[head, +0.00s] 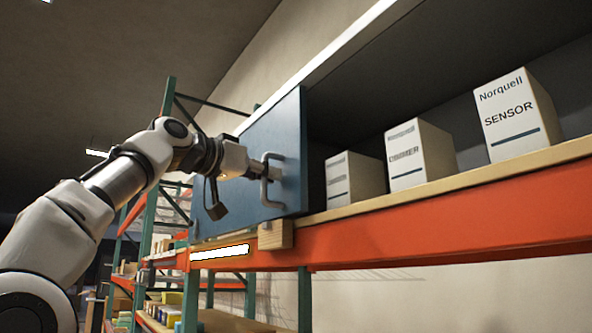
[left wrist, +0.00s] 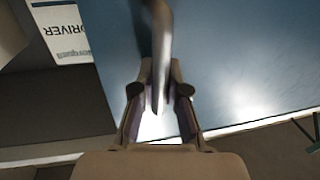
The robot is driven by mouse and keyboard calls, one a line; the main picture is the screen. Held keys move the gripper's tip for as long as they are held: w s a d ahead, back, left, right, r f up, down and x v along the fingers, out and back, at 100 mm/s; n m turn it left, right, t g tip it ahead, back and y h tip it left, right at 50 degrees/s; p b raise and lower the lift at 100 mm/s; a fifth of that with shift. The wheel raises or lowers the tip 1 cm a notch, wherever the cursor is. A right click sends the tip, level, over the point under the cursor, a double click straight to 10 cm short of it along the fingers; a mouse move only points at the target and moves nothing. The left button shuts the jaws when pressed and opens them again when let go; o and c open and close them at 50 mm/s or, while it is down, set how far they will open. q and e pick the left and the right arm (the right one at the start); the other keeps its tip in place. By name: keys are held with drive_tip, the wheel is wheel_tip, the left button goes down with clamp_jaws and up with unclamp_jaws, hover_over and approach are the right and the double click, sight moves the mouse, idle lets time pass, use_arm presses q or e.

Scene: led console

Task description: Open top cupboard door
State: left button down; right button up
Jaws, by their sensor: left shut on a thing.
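The top cupboard's blue door (head: 287,135) covers the left part of the cupboard in the head view; to its right the cupboard's dark inside lies open to view. A grey bar handle (head: 265,196) stands out near the door's right edge. My left gripper (head: 262,173) is shut on the handle. In the left wrist view the handle (left wrist: 161,40) passes between the fingers of my left gripper (left wrist: 161,78), with the blue door (left wrist: 235,60) behind. My right gripper is in neither view.
White boxes stand on the open shelf: a small one (head: 350,178), a middle one (head: 420,155) and the Norquell SENSOR box (head: 516,115). A box marked DRIVER (left wrist: 65,35) shows beside the door's edge. An orange shelf beam (head: 440,222) and a wooden block (head: 275,235) sit below.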

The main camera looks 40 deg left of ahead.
use_arm(q)
drive_tip(key=a, duration=0.1)
drive_tip(key=w+a+p, duration=0.1)
drive_tip(key=a, duration=0.1)
drive_tip(key=a+p, duration=0.1)
drive_tip(key=a, duration=0.1)
drive_tip(key=shift+w+f, duration=0.25)
drive_tip(key=shift+w, duration=0.1)
drive_tip(key=shift+w+a+f, duration=0.1)
drive_tip(key=shift+a, duration=0.05)
